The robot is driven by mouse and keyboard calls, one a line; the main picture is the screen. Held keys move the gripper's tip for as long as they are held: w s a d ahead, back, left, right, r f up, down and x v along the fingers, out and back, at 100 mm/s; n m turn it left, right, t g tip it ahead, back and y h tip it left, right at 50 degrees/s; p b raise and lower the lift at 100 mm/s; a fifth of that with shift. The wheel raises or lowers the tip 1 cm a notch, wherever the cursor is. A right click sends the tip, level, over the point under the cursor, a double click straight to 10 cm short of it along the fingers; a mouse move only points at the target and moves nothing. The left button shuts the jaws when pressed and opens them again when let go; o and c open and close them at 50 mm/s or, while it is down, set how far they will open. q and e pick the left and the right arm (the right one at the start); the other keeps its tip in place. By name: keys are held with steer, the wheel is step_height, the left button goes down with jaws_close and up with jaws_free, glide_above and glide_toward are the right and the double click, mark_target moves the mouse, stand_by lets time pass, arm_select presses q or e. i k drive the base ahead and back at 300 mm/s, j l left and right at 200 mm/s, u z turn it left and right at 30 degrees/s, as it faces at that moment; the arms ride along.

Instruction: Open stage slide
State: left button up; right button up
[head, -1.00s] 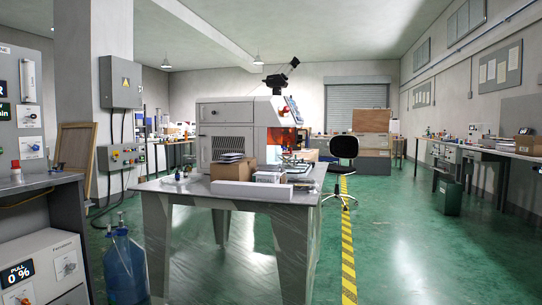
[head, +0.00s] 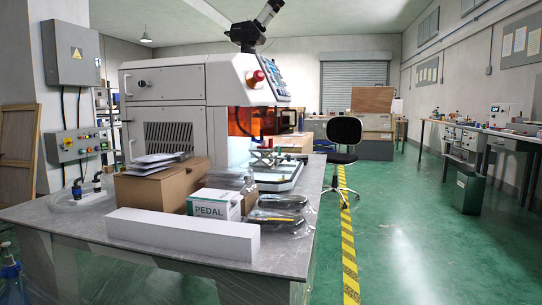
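A large white machine (head: 165,85) stands on a grey metal table (head: 60,222) left of centre. It has an orange window (head: 250,121), a red button and a blue-lit control panel (head: 273,78) on its right side. A flat white-edged stage or plate (head: 280,181) lies on the table below the orange window, partly hidden behind boxes and bagged items. I cannot tell whether its slide is open or shut. Neither of my grippers shows in the head view.
A cardboard box (head: 150,188), a PEDAL box (head: 215,203), a long white block (head: 182,233) and dark bagged items (head: 276,210) crowd the table's front. A black chair (head: 344,134) stands behind it. A bench (head: 490,143) lines the right wall.

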mark_target(259, 164)
steer(key=i+l+u, duration=0.1)
steer(key=u, duration=0.35)
steer(key=i+l+u, duration=0.15)
steer(key=l+u, duration=0.2)
steer(key=i+l+u, duration=0.1)
steer(key=l+u, duration=0.25)
steer(key=i+l+u, duration=0.1)
steer(key=l+u, duration=0.25)
